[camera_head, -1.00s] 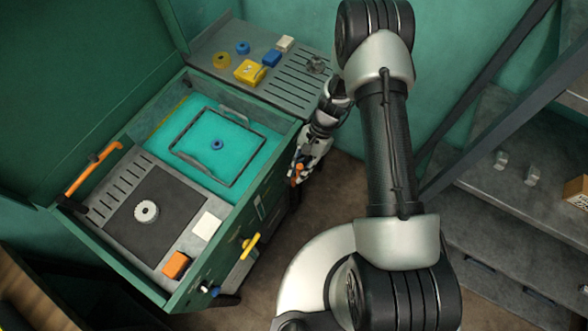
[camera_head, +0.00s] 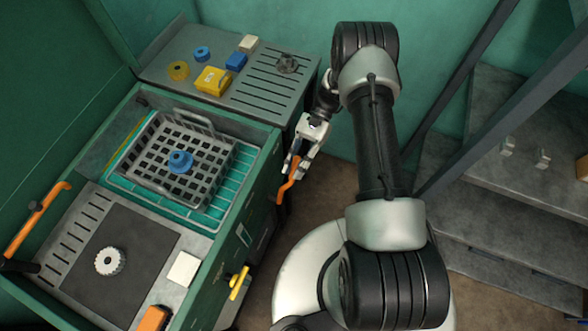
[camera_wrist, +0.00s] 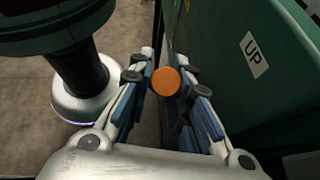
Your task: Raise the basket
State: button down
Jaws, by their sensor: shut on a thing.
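The grey basket (camera_head: 200,155) stands in the teal-floored tank of the green machine, with its walls up above the liquid. A blue round part (camera_head: 180,161) lies in it. My gripper (camera_head: 296,160) is at the machine's right side and is shut on an orange lever handle (camera_head: 287,187). In the wrist view my gripper (camera_wrist: 166,88) has its fingers on both sides of the round orange end of the handle (camera_wrist: 166,81).
A ledge behind the tank holds a yellow block (camera_head: 212,81), a blue block (camera_head: 236,61) and other small parts. A gear (camera_head: 110,261) lies on the dark mat in front. Grey stairs (camera_head: 500,180) stand at right.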

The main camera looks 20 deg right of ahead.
jog(key=shift+w+d+f, duration=0.1)
jog(key=shift+f, duration=0.05)
jog(key=c, duration=1.5)
grip_release()
jog(key=shift+o, duration=0.2)
jog(key=v, duration=1.2)
